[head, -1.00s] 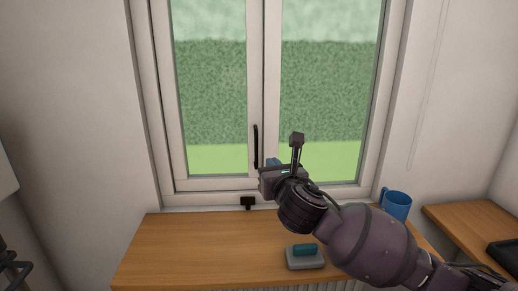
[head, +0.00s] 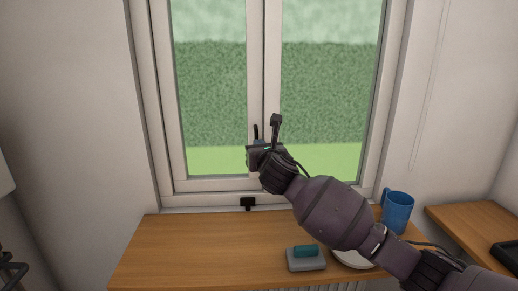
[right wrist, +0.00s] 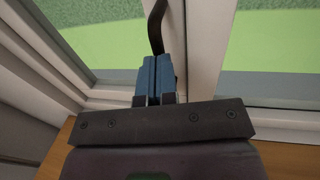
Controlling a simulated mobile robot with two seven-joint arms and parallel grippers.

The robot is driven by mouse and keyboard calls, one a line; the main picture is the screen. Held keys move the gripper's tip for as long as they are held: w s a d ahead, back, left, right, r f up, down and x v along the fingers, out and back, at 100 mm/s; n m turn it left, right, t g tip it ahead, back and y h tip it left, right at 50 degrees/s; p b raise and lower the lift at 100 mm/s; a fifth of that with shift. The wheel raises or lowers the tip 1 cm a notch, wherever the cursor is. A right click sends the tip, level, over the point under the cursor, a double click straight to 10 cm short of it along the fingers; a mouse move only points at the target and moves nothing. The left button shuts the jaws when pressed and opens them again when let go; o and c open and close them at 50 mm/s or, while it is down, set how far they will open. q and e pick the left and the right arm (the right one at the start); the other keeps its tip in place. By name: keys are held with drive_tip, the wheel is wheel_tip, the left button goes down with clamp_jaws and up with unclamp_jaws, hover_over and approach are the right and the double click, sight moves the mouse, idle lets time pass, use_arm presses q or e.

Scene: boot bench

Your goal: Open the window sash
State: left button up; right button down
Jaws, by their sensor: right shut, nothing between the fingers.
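The white window has two sashes side by side, and the left sash (head: 253,70) looks closed in its frame. A slim black handle (head: 256,131) stands upright on its right stile. My gripper hides the handle's lower part in the head view. My right gripper (head: 258,143) is shut with nothing in it, just in front of the handle. In the right wrist view its blue fingertips (right wrist: 154,75) are together, and the curved dark handle (right wrist: 157,28) rises just beyond them. I cannot tell whether they touch. My left gripper is not in view.
A wooden worktop (head: 190,245) lies below the window. A grey block with a teal top (head: 305,257), a partly hidden pale plate (head: 352,260) and a blue mug (head: 398,212) are on the right. The worktop's left part is clear.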

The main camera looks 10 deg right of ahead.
idle(0.3)
drive_tip(key=w, duration=0.1)
drive_tip(key=w+d+n+y+p, duration=0.1)
drive_tip(key=w+y, duration=0.1)
drive_tip(key=shift+w+d+p, duration=0.15)
drive_tip(key=shift+d+p, duration=0.2)
idle(0.4)
